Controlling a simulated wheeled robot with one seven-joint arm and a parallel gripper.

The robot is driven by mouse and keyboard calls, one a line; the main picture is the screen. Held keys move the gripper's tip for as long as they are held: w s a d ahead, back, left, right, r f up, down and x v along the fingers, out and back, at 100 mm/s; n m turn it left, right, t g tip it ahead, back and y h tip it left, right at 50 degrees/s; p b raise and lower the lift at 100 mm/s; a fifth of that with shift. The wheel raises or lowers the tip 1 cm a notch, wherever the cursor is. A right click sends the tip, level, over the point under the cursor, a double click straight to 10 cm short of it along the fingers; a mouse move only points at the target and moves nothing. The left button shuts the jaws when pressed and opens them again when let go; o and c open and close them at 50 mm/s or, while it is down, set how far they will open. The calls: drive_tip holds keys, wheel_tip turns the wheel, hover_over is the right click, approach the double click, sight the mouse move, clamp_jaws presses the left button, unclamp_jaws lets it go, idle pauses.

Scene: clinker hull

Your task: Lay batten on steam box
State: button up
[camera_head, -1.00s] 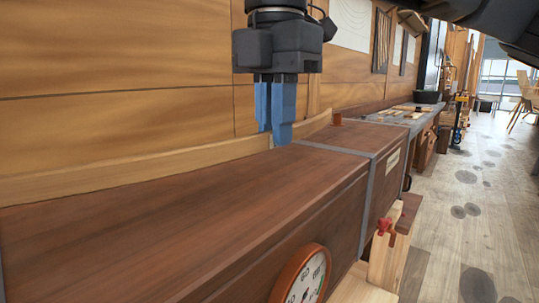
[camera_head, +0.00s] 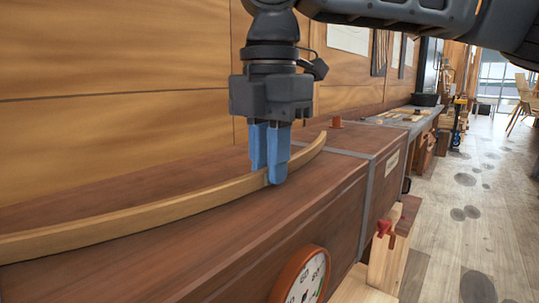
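The batten (camera_head: 150,213) is a long, thin, pale wooden strip, curved up at its far right end and running out of view at the left. My gripper (camera_head: 270,178) has blue fingers pointing down, one on each side of the batten, closed on it near the right part. The steam box (camera_head: 330,198) is a long dark reddish-brown wooden box with grey metal bands. The batten is over the box's top; I cannot tell whether it touches the lid. The fingertips are close to the top surface.
A dial gauge (camera_head: 300,278) sits on the box's front face. A red clamp (camera_head: 385,229) and a wooden support (camera_head: 388,258) are at the right. Behind the box rises a planked wooden wall (camera_head: 110,110). A grey bench (camera_head: 405,118) stands farther back, with open floor (camera_head: 480,210) at right.

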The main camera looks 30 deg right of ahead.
drive_tip(key=o, duration=0.3)
drive_tip(key=shift+o, duration=0.2)
drive_tip(key=shift+r, duration=0.1)
wheel_tip(320, 180, up, 12)
drive_tip(key=p, duration=0.1)
drive_tip(key=shift+r, duration=0.15)
